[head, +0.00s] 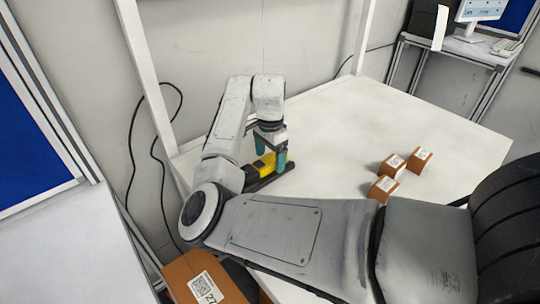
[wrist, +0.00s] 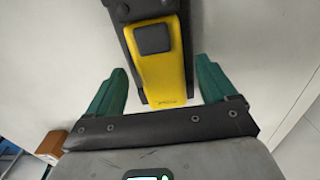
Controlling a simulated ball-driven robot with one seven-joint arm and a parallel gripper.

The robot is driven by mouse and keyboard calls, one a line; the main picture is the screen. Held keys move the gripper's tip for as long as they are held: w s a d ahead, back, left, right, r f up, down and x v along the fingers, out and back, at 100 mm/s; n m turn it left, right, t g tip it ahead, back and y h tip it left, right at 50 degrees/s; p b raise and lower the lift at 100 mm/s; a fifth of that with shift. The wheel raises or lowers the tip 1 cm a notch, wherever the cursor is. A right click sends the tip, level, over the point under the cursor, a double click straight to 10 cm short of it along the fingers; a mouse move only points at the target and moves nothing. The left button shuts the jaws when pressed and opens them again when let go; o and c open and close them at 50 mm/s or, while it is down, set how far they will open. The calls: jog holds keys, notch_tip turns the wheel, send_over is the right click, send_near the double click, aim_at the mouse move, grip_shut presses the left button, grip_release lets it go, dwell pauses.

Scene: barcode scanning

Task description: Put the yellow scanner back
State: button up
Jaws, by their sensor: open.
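The yellow scanner (head: 265,164) lies on a dark base (head: 274,177) near the left end of the white table in the head view. It also shows in the wrist view (wrist: 164,75), yellow with a dark square on top. My gripper (head: 271,156) is above it, with its green fingers pointing down. In the wrist view my gripper (wrist: 163,85) has its fingers spread apart, one on each side of the scanner's near end. A gap shows between each finger and the scanner.
Several small brown boxes with white labels (head: 391,164) stand on the right part of the white table (head: 350,115). A larger labelled brown box (head: 203,280) is below the table's front left. A white frame post (head: 147,75) rises at the table's left end.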

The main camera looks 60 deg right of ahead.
aim_at(270, 159)
notch_tip(270, 159, up, 13)
jog(key=b, duration=0.1)
dwell(0.5)
